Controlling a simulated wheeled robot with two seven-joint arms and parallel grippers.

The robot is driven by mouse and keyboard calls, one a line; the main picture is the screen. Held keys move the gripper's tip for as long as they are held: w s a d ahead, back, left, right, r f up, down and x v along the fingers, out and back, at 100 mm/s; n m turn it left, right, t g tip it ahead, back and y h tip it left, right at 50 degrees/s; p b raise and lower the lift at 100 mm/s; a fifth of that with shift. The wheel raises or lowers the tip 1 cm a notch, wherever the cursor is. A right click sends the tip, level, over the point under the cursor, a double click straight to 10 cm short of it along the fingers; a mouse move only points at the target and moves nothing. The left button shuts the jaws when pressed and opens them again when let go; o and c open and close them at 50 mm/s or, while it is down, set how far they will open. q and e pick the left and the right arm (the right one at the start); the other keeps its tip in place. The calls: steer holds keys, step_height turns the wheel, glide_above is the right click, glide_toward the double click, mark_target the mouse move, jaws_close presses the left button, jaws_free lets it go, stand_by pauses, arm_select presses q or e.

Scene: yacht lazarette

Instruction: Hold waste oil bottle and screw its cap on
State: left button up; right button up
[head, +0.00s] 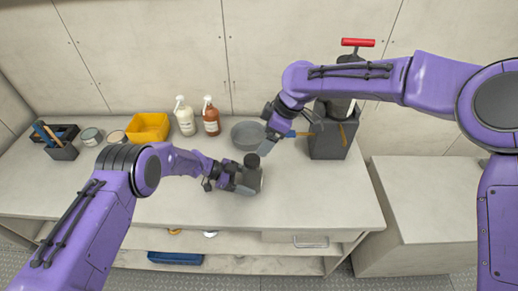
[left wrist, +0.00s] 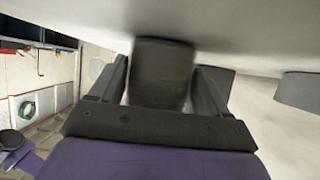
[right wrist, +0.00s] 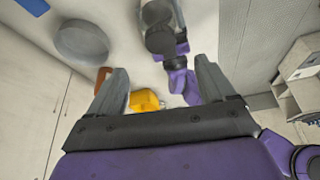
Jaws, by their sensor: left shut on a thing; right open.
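My left gripper (head: 236,178) is shut on a dark grey bottle (head: 253,161), which I take to be the waste oil bottle, over the front middle of the counter. The bottle (left wrist: 160,72) also shows between the fingers in the left wrist view. In the right wrist view it (right wrist: 160,40) shows its dark round top end, beyond my right fingers. My right gripper (head: 268,130) is open and empty, above and just right of the bottle, apart from it. I cannot make out a separate cap.
A grey round basin (head: 248,135) stands behind the bottle. A brown bottle (head: 211,120), a white bottle (head: 185,119) and a yellow bin (head: 148,127) stand further left. A dark box (head: 328,142) with a red-handled device stands at the right. The left front counter (head: 165,205) is clear.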

steer(key=shift+v, duration=1.05)
arm_select(q)
steer(key=o, duration=1.5)
steer(key=shift+c, duration=0.2)
steer(key=v, duration=1.1)
steer(key=shift+a+r, duration=0.1)
steer(key=shift+a, duration=0.25)
steer(key=shift+a+r, duration=0.1)
steer(key=shift+a, duration=0.1)
